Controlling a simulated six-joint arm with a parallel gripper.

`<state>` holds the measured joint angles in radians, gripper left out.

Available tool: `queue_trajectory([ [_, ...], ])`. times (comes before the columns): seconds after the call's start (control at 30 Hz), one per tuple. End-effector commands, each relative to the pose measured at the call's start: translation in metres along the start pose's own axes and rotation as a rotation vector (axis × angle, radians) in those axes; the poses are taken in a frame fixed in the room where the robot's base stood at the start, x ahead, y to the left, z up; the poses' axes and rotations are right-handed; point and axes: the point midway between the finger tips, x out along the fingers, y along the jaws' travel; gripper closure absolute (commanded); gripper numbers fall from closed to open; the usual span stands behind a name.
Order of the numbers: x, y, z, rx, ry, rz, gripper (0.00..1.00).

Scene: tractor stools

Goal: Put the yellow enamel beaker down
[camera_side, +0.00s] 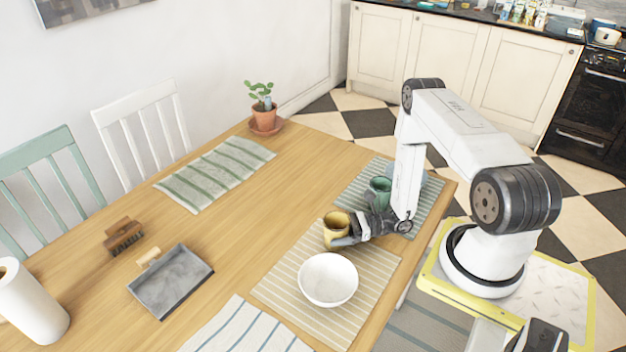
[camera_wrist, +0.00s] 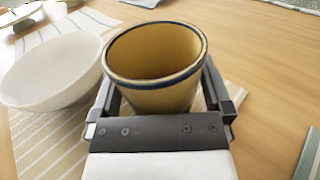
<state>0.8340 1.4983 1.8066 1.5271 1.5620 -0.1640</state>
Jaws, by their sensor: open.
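The yellow enamel beaker (camera_side: 336,226) stands upright on a beige striped placemat (camera_side: 280,291), just behind a white bowl (camera_side: 328,279). In the wrist view the beaker (camera_wrist: 156,66) has a dark blue rim and looks empty. My gripper (camera_side: 347,239) is low at the beaker, with its fingers on either side of it. The wrist view shows the gripper (camera_wrist: 165,100) open around the beaker. The beaker hides most of the fingertips there, and its base is hidden.
The white bowl (camera_wrist: 50,68) is close at the left in the wrist view. A green mug (camera_side: 380,190) stands behind my gripper on a green striped placemat (camera_side: 425,213). The table's middle is clear.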

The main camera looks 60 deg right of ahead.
Motion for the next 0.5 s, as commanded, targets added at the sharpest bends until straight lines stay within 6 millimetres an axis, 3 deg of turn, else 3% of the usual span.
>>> queue_trajectory([
  [0.23, -0.011, -0.001, 0.002, 0.0, -0.001, -0.003, 0.0],
  [0.5, -0.039, -0.001, 0.002, 0.0, -0.001, -0.004, 0.0],
])
